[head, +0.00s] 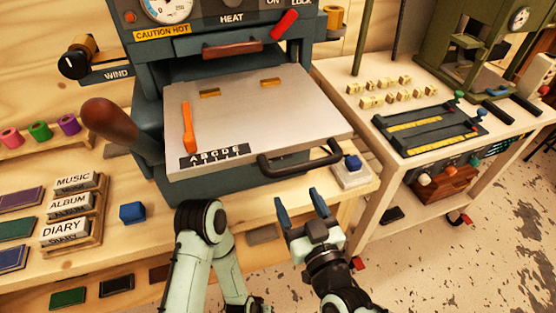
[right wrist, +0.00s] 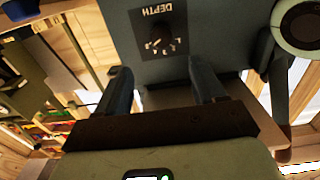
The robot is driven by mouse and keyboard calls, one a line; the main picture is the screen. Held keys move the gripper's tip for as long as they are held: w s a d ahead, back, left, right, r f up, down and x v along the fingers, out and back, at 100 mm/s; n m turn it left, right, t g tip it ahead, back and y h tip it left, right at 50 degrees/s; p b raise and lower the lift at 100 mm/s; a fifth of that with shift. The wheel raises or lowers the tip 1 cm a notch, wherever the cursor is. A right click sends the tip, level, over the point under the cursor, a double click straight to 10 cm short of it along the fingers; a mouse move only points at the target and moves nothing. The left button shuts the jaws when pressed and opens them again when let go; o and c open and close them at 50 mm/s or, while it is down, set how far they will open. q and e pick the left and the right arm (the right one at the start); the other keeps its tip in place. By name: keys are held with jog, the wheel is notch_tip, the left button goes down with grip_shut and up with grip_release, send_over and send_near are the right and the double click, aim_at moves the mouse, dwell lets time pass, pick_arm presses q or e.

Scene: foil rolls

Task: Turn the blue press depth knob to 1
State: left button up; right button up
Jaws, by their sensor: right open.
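The blue press, a dark blue-grey machine (head: 225,185), stands on the wooden bench in the head view. In the right wrist view a panel of it (right wrist: 210,45) shows the upside-down word DEPTH and a small dark knob (right wrist: 156,43) ringed by pale marks. The knob's exact setting is too small to read. The knob is not visible in the head view. My right gripper (head: 301,201) is open and empty in front of the press. In the right wrist view its fingertips (right wrist: 160,73) are apart, with the knob between and beyond them, not touched. My left gripper is not in view.
A grey plate with a dark handle (head: 300,162) juts from the press above the gripper's left. A blue push button on a pale base (head: 352,172) sits to the right. A wooden-handled lever (head: 110,120) and a black WIND knob (head: 76,62) are at the left.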

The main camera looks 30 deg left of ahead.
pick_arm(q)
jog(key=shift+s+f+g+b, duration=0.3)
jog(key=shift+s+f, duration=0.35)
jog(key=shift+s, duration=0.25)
pick_arm(e)
jog(key=x, duration=1.2)
jog(key=shift+a, duration=0.35)
jog(key=shift+w, duration=0.15)
jog(key=shift+c, duration=0.3)
jog(key=c, duration=1)
